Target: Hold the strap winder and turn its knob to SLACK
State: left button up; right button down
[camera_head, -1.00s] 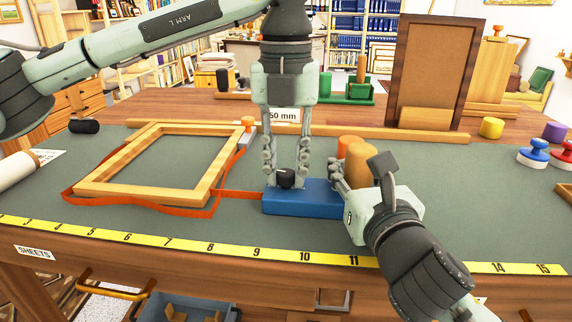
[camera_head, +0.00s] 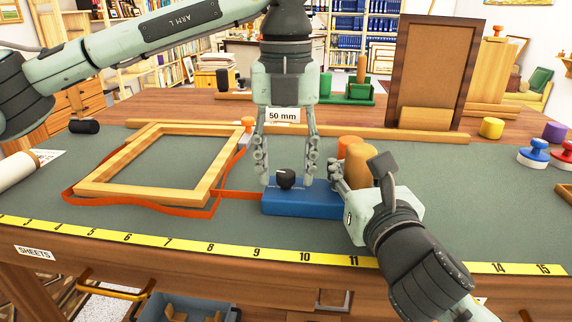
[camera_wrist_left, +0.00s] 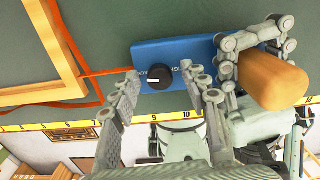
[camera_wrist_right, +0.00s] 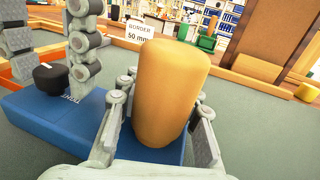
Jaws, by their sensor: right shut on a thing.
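The strap winder's blue body (camera_head: 300,208) lies on the green mat, with a black knob (camera_head: 285,178) on its left part and an upright wooden handle (camera_wrist_right: 170,90) on its right part. The knob's white mark points left in the left wrist view (camera_wrist_left: 155,77); lettering beside it is partly hidden and unclear. My left gripper (camera_head: 286,182) points down, open, its fingers apart on either side of the knob. My right gripper (camera_head: 352,178) comes from the right and is shut on the handle. An orange strap (camera_head: 238,193) runs left from the winder.
The strap loops around an empty wooden frame (camera_head: 100,189) on the left. A yellow ruler (camera_head: 190,244) runs along the front edge. An orange round thing (camera_head: 349,143) stands behind the handle. A wooden rail and an upright framed board (camera_head: 437,72) stand at the back.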

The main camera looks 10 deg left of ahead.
aim_at(286, 172)
pick_arm(q)
jog(key=shift+r, duration=0.1)
notch_tip(286, 172, up, 12)
pick_arm(e)
jog(key=shift+r, duration=0.1)
dwell(0.4)
jog(key=c, duration=1)
grip_release()
